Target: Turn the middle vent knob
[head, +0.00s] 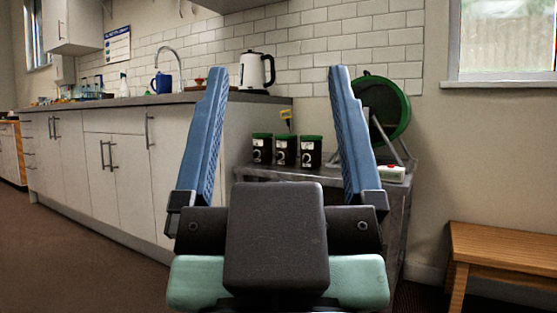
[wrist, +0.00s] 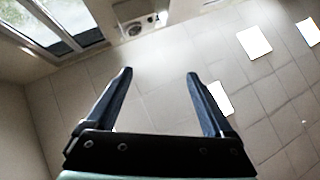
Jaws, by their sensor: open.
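Three small dark containers with green lids stand in a row on a low grey table (head: 385,190) in the head view. The middle container (head: 285,143) has a pale rounded mark low on its front, which may be its vent knob (head: 281,157). The left container (head: 262,143) and right container (head: 311,146) carry similar marks. The marks are too small to tell how any knob is turned. My gripper (head: 278,72) is open and empty, with its blue fingers raised and wide apart. The containers show between the fingers, farther off. In the wrist view my gripper (wrist: 160,73) points towards the ceiling.
A green round thing (head: 388,105) and a white box with a red mark (head: 392,173) are at the table's right. A yellow thing (head: 286,114) is behind the containers. A counter (head: 115,103) with a white kettle (head: 257,70) runs left. A wooden bench (head: 505,240) stands right.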

